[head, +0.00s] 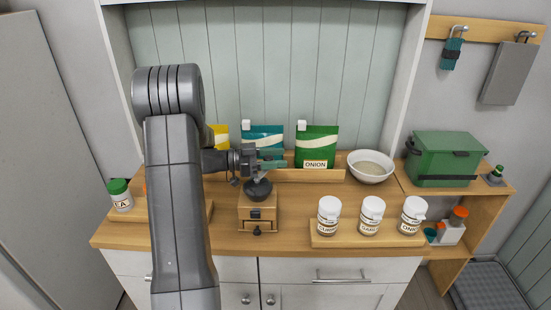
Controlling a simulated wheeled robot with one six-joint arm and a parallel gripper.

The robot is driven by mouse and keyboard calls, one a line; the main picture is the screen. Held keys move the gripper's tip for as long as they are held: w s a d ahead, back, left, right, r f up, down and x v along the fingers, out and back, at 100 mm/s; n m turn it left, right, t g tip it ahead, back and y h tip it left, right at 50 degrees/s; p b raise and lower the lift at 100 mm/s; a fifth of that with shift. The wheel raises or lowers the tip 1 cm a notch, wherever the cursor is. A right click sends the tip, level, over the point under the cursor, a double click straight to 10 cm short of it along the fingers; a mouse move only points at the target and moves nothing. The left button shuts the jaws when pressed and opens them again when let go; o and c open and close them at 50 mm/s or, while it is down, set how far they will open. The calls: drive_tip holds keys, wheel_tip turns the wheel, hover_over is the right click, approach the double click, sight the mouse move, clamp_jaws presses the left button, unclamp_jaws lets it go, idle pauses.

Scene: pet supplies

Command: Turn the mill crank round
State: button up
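The mill (257,212) is a small wooden box with a dark domed top and a knob on its front. It stands on the wooden counter, left of the jars. My gripper (271,160) reaches in from the left, just above the mill's top. The crank (262,177) shows only as a small dark shape between the dome and my gripper, and its handle is largely hidden. The view is too small to tell whether my fingers are open or touch the crank.
Behind the mill stand yellow, teal (262,140) and green (317,146) pouches on a wooden ledge. A white bowl (371,168) stands right of them. Several white-lidded jars stand on a tray (368,238) at the front right. A green-lidded jar (120,195) is at the left.

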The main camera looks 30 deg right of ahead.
drive_tip(key=b+v, duration=0.2)
drive_tip(key=v, duration=0.5)
drive_tip(key=shift+w+a, duration=0.15)
drive_tip(key=shift+a, duration=0.05)
